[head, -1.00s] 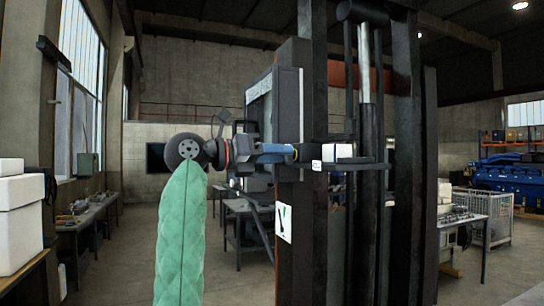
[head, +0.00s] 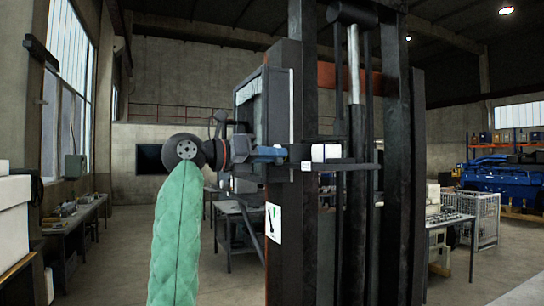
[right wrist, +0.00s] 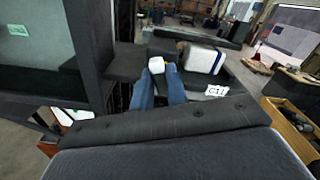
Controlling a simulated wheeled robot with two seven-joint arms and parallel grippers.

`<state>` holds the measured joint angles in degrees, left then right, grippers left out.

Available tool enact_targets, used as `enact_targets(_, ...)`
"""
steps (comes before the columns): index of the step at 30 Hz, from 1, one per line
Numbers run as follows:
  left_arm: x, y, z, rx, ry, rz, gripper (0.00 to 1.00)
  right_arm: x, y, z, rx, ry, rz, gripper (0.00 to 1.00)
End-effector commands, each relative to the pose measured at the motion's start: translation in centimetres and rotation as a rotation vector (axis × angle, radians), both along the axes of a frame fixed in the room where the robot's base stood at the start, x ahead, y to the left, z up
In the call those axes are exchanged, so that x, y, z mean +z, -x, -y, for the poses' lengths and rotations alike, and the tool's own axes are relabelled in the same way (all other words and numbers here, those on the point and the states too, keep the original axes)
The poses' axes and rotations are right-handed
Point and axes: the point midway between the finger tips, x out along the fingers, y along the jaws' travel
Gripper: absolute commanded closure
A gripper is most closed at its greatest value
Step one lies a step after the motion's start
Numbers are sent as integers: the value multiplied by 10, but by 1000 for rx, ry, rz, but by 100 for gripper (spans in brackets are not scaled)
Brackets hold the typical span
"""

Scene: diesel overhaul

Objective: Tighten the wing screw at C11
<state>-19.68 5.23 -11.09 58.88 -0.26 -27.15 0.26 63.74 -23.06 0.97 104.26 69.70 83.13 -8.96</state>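My right gripper (head: 268,154) reaches in from the left at the dark upright frame (head: 291,200). Its two blue fingers (right wrist: 160,88) also show in the right wrist view, close together, with a small pale piece (right wrist: 157,66) between their tips. This piece seems to be the wing screw; its wings are mostly hidden by the fingers, and the grip looks shut on it. The C11 label (right wrist: 217,91) is just right of the fingertips, on a dark ledge. A white block (right wrist: 203,60) stands behind the label; a white block (head: 325,152) also shows in the head view. My left gripper is not in view.
Tall dark columns (head: 397,180) and a shiny rod rise right of the gripper. Benches (head: 75,220) line the left wall, with white boxes (head: 14,222) in front. A blue engine (head: 490,178) and a wire cage (head: 485,217) stand at the right. Open floor lies between.

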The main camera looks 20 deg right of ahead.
Motion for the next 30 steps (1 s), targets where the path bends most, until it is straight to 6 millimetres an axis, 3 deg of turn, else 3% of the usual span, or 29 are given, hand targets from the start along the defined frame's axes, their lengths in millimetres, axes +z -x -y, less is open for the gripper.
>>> enact_targets(5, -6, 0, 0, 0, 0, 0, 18, -3, 0, 0, 0, -1, 24, 100)
enact_targets(15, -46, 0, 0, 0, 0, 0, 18, -4, 0, 0, 0, -11, 358, 100)
enact_targets(30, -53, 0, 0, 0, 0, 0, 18, -2, 0, 1, 0, -16, 455, 100)
